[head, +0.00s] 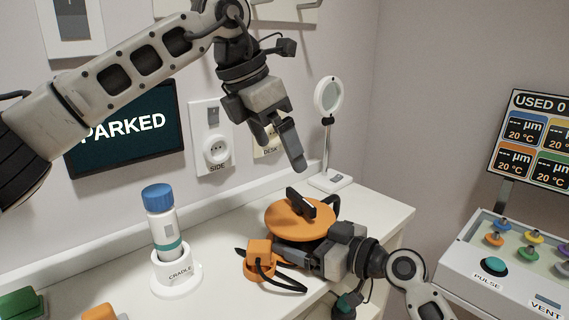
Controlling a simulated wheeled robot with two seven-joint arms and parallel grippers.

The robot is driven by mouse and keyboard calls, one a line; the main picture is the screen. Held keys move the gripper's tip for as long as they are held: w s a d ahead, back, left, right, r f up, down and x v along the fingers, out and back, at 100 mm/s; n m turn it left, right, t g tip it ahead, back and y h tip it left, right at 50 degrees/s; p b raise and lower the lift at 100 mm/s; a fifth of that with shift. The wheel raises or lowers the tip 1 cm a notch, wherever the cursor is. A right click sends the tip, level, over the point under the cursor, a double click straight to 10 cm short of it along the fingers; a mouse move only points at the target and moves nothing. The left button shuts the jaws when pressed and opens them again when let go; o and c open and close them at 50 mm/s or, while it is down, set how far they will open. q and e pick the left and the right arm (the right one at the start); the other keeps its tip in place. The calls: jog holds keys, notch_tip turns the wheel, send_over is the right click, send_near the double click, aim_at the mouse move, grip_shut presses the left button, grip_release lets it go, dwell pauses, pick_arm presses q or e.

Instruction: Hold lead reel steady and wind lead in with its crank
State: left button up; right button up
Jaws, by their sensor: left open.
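The orange lead reel (285,221) lies on the white counter, its round disc facing up. A dark crank (300,203) stands on top of the disc. My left gripper (286,150) is open and empty, pointing down above the reel and clear of the crank. My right gripper (298,258) reaches in from the right, low against the near side of the reel. Its fingertips are partly hidden under the disc, so its grip cannot be made out.
A blue-capped bottle (160,215) stands in a white cradle (176,280) to the left. A round mirror-like stand (329,110) is behind the reel. A button console (500,270) stands at the right.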

aim_at(300, 205)
pick_arm(q)
jog(key=shift+a+r, duration=0.15)
jog(key=shift+r, duration=0.25)
jog(key=shift+c, duration=0.7)
jog(key=shift+g+y, duration=0.4)
jog(key=shift+y, duration=0.3)
jog(key=a, duration=0.4)
jog(key=shift+a+f, duration=0.2)
jog(key=shift+f, duration=0.2)
jog(key=c, duration=1.5)
jog(key=shift+a+f, duration=0.15)
jog(key=c, duration=0.5)
jog(key=x, duration=0.9)
jog(key=shift+f, duration=0.1)
grip_shut()
jog(key=d, duration=0.1)
jog(key=w, duration=0.1)
jog(key=d, duration=0.1)
jog(key=shift+w+d+f, duration=0.3)
jog(key=shift+d, duration=0.05)
jog(key=shift+w+d, duration=0.3)
jog(key=shift+d, duration=0.1)
jog(key=shift+w+d+m+g, duration=0.1)
jog(key=shift+w+m+g, duration=0.2)
jog(key=shift+m, duration=0.8)
